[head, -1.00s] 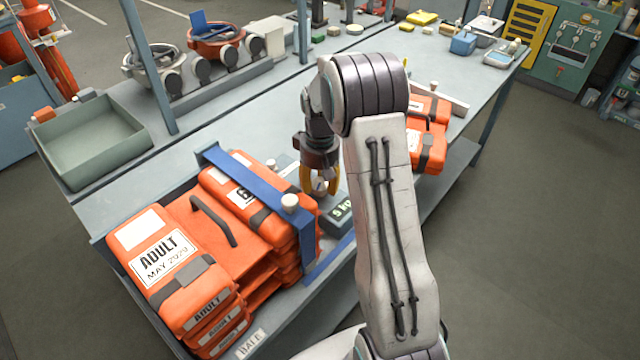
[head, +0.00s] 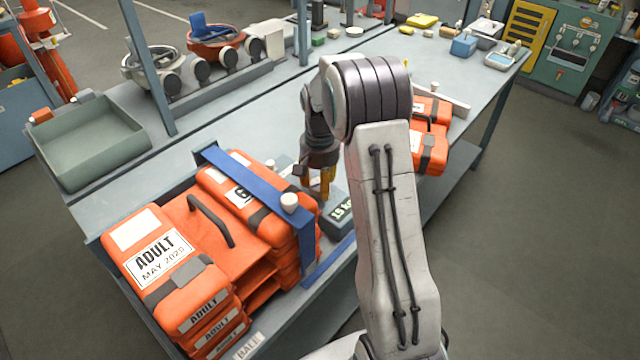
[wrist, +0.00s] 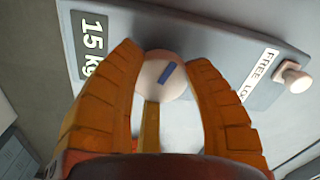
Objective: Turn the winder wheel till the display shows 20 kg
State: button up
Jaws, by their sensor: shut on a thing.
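The winder wheel (wrist: 158,72) is a pale round knob with a blue mark, seen in the wrist view on a grey unit (wrist: 215,50). My gripper (wrist: 163,62) has its yellow fingers closed around the wheel's sides. In the head view my gripper (head: 318,188) points down at the unit, and the wheel is hidden there.
A small knob (wrist: 296,80) stands by a partly hidden "FREE LO" label. Orange adult packs (head: 150,250) are stacked left of my gripper, beside a blue frame bar (head: 250,183) with a white knob (head: 289,203). More orange packs (head: 430,150) lie right of my arm.

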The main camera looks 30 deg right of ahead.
jog(key=shift+f, duration=0.1)
dwell(0.3)
jog(key=o, duration=1.2)
notch_tip(320, 180, up, 12)
dwell(0.8)
